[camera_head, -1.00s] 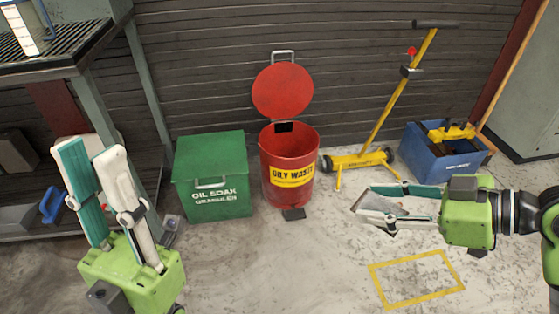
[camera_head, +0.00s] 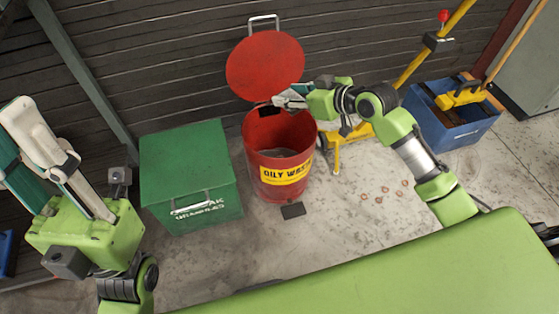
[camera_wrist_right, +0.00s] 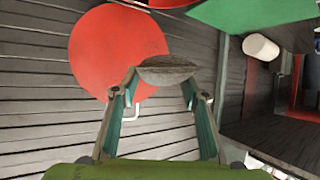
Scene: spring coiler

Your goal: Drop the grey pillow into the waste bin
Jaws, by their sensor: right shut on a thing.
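The grey pillow (camera_wrist_right: 167,68) is held between the fingertips of my right gripper (camera_wrist_right: 160,78) in the right wrist view, seen as a flat grey oval. In the head view my right gripper (camera_head: 285,97) is over the back of the open mouth of the red waste bin (camera_head: 262,160), in front of its raised lid (camera_head: 265,65). The pillow is small and hard to make out there. Something grey shows inside the bin; I cannot tell whether it is contents or the bottom. My left gripper (camera_head: 14,125) is raised at the far left, empty, its fingers apart.
A green closed box (camera_head: 185,165) stands left of the bin. A yellow wheeled stand (camera_head: 425,55) and a blue crate (camera_head: 460,120) are to the right. Several small brown rings (camera_head: 383,189) lie on the floor. A dark slatted wall is behind.

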